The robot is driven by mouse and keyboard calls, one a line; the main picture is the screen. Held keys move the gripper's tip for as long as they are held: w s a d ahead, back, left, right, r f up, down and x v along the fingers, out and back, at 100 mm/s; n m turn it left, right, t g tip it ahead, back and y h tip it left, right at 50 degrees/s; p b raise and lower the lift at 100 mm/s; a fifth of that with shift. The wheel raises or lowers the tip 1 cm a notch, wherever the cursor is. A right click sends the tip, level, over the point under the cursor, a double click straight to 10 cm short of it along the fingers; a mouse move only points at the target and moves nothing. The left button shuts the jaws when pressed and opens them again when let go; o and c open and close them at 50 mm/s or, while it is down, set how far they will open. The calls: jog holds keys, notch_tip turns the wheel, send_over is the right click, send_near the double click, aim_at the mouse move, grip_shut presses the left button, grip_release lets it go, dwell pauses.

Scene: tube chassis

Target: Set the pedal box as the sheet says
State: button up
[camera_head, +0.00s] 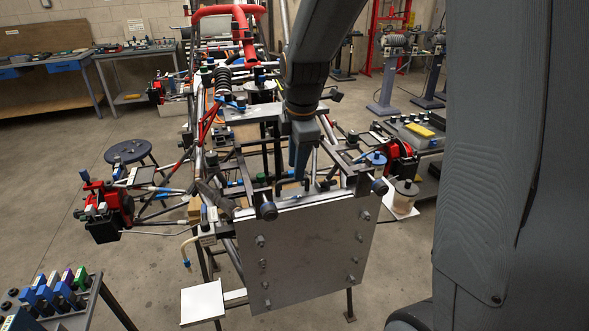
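My gripper (302,164) hangs at the end of my dark arm, over the near end of the tube chassis (263,132). It points down just behind the top edge of a bare metal plate (307,248). Only a narrow blue-grey finger shape shows, so its opening cannot be told. The pedal box area behind the plate is largely hidden by the plate, the arm and the tubes; I cannot make out single pedals. A blank-looking white panel (203,302) sits on a bracket at the plate's lower left; no writing is legible, and I cannot tell if it is the sheet.
Red-and-black corner units (106,212) stick out at the chassis's left. A rack of coloured tools (50,296) is at the lower left. A tray table (412,130) is at the right.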

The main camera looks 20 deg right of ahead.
jog(key=shift+w+f+p, duration=0.15)
jog(key=shift+f+p, duration=0.05)
jog(key=shift+f, duration=0.6)
jog(key=shift+w+f+p, duration=0.15)
jog(key=shift+f, duration=0.65)
grip_shut()
